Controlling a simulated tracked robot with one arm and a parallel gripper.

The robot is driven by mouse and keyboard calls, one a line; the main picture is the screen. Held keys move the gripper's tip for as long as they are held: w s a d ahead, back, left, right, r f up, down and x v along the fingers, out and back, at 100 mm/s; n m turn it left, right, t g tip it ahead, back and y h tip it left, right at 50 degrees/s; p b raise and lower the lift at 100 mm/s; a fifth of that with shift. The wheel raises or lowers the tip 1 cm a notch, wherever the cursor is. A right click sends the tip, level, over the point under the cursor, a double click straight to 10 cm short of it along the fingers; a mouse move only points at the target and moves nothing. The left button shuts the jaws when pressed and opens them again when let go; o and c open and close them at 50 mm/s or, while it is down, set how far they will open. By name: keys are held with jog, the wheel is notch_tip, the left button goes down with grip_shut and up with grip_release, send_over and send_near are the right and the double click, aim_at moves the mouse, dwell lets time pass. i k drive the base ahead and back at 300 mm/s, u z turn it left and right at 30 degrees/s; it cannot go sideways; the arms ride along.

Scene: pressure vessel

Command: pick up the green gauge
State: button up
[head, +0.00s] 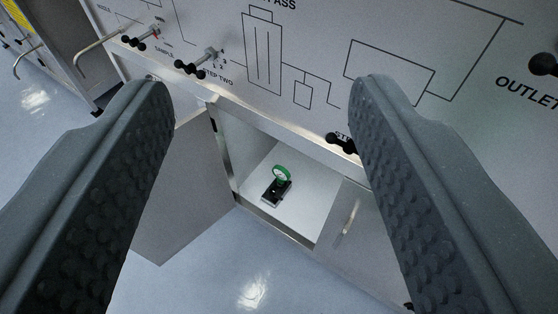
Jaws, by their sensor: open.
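The green gauge (281,174) is small and round with a green rim and a pale face. It stands on a small dark base (277,192) on the white floor of an open cabinet compartment (305,212). My gripper (262,92) is open and empty, with its two dark textured fingers at the left and right of the picture. The gauge shows in the gap between the fingers, well beyond them and lower in the picture than the fingertips. Nothing covers the gauge.
An open cabinet door (182,190) hangs left of the compartment, and a door with a handle (349,217) is at its right. A panel (300,50) with printed lines and black-knobbed valve handles (197,62) rises above. The shiny floor (225,275) is clear in front.

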aim_at(281, 174)
jog(key=u, duration=0.05)
jog(key=k, duration=0.95)
jog(key=z, duration=0.5)
jog(key=i, duration=1.5)
jog(key=u, duration=0.85)
jog(key=i, duration=0.8)
jog(key=u, duration=0.45)
jog(key=k, duration=0.55)
jog(key=u, duration=0.25)
jog(key=i, duration=0.55)
